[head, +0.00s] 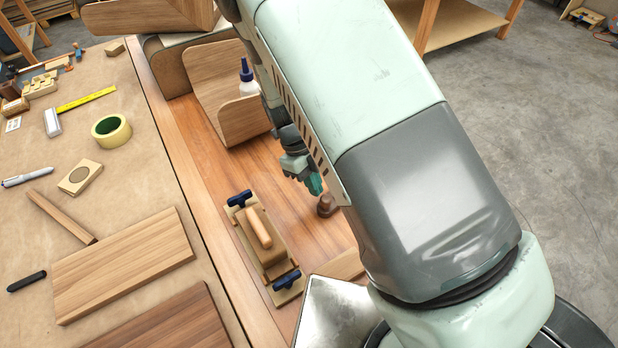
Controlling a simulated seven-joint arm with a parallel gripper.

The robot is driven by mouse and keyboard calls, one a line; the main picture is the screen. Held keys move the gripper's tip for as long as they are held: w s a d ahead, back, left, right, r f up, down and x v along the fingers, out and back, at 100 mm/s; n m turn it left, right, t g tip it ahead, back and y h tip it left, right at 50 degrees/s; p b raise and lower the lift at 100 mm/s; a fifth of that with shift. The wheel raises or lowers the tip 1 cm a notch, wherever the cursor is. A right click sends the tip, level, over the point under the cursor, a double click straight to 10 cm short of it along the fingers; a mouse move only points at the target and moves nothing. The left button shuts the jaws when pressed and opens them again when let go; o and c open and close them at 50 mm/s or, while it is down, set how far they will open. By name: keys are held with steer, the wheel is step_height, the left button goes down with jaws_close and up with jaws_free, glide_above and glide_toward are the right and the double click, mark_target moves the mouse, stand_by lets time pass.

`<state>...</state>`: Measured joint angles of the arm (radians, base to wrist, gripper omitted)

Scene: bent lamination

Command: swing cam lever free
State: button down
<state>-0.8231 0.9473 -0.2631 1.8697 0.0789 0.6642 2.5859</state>
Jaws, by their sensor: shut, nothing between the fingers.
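A wooden clamping fixture (272,262) lies on the reddish wood bench top, with a dark blue knob or handle at each end. A pale, rounded wooden bar (259,228) lies along its top; it may be the cam lever, but I cannot tell for sure. My gripper (315,184) has teal fingertips, is shut and empty, and points down above the bench, to the upper right of the fixture and apart from it. A small brown wooden knob (327,206) stands just below the fingertips. My arm hides the bench to the right.
Bent wooden laminations (215,90) and a blue-capped glue bottle (248,78) stand behind my gripper. A metal plate (335,318) lies in front of the fixture. On the left mat are a tape roll (111,130), boards (122,265) and small tools. Bare bench lies between gripper and fixture.

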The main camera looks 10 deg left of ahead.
mark_target(323, 211)
steer(key=shift+s+d+n+t, duration=0.35)
steer(key=shift+s+n, duration=0.15)
steer(key=shift+n, duration=0.3)
steer(key=shift+s+d+n, duration=0.2)
steer(key=shift+s+n, duration=0.05)
steer(key=shift+n, duration=0.15)
steer(key=d+n, duration=0.1)
steer(key=s+n+t, duration=0.1)
steer(key=shift+s+d+n, duration=0.25)
steer(key=shift+d+n, duration=0.15)
steer(key=d+n, duration=0.1)
steer(key=s+d+n+t, duration=0.1)
steer(key=n, duration=0.1)
steer(key=shift+d+n, duration=0.3)
steer(key=shift+s+d, duration=0.15)
steer(key=shift+d, duration=1.3)
steer(key=shift+w+d, duration=0.2)
steer(key=shift+d, duration=1.35)
steer(key=shift+s, duration=0.1)
